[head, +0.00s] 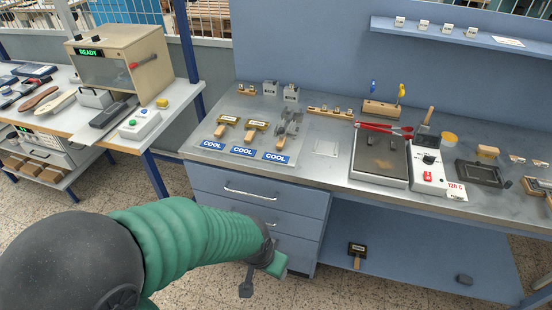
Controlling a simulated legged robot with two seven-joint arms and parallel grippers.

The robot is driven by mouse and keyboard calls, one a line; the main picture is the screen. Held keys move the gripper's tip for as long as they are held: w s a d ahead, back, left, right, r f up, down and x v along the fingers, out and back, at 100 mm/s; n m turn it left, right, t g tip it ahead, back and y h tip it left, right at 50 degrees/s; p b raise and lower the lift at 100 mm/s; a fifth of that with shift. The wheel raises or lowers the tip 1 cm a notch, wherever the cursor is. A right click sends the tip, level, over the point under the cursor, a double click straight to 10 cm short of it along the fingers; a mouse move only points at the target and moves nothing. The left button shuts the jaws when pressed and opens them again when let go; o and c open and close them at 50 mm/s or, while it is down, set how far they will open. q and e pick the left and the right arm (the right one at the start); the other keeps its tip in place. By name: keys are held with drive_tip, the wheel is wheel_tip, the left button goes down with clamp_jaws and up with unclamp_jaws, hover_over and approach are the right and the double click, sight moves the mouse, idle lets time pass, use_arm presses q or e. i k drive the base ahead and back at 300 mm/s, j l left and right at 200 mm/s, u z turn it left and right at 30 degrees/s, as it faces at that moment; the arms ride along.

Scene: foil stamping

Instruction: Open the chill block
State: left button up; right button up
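Three blue COOL labels (243,151) lie in a row at the left front of the metal workbench. Behind two of them lie brass-headed tools with wooden handles (252,130). Behind the right label stands a grey metal device (288,127) with upright parts; it may be the chill block, but its lid position is too small to tell. My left arm comes in from the left in a green sleeve. My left gripper (247,283) hangs low in front of the bench drawers, well below the benchtop and apart from the device. Its finger opening is unclear. I cannot make out my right gripper.
A hot plate (380,157) with red tongs (384,128) and a control box (429,170) stand right of the labels. The drawer handle (250,192) juts out above my gripper. A wooden oven (120,60) reading READY stands on the left table. The bench's front edge borders the labels.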

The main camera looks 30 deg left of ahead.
sight(287, 122)
drive_tip(key=i+u, duration=0.1)
drive_tip(key=u, duration=0.7)
drive_tip(key=i+l+u, duration=0.1)
drive_tip(key=u, duration=0.35)
drive_tip(key=i+l+u, duration=0.1)
drive_tip(key=u, duration=0.7)
drive_tip(key=l, duration=0.05)
